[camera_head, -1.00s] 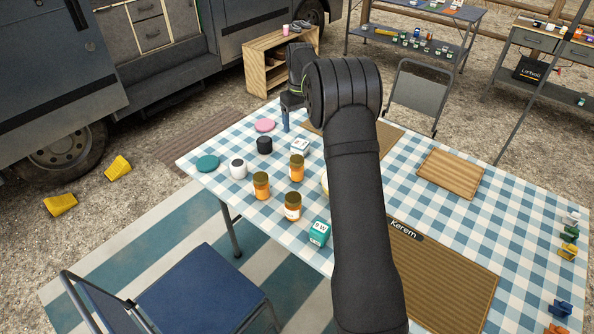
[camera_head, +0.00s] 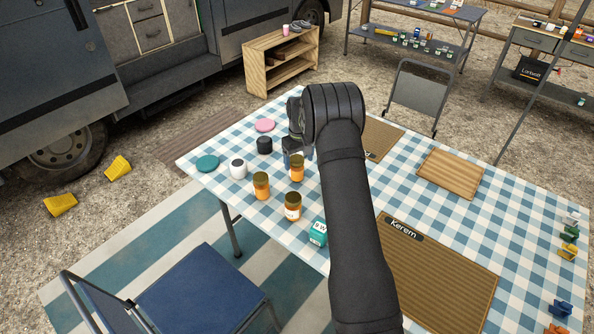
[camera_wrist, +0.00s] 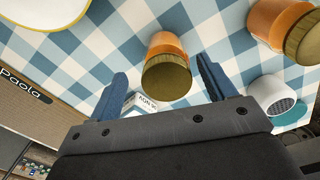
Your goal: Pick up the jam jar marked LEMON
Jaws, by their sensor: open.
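Three orange jam jars with olive-brown lids stand on the checked table: one farther back (camera_head: 297,172), one at the left (camera_head: 261,188) and one nearer the front (camera_head: 292,208). I cannot read LEMON on any of them. My gripper (camera_head: 292,152) is open and low over the table, just behind the back jar. In the wrist view, one jar (camera_wrist: 166,68) shows between the two blue fingers, with nothing gripped. Another jar (camera_wrist: 280,22) is at the upper right there.
A white shaker (camera_head: 238,168), a black pot (camera_head: 264,145) and teal (camera_head: 208,163) and pink (camera_head: 265,125) discs lie left. A teal box (camera_head: 318,232) stands front. A small lettered white box (camera_wrist: 142,101) is by the left finger.

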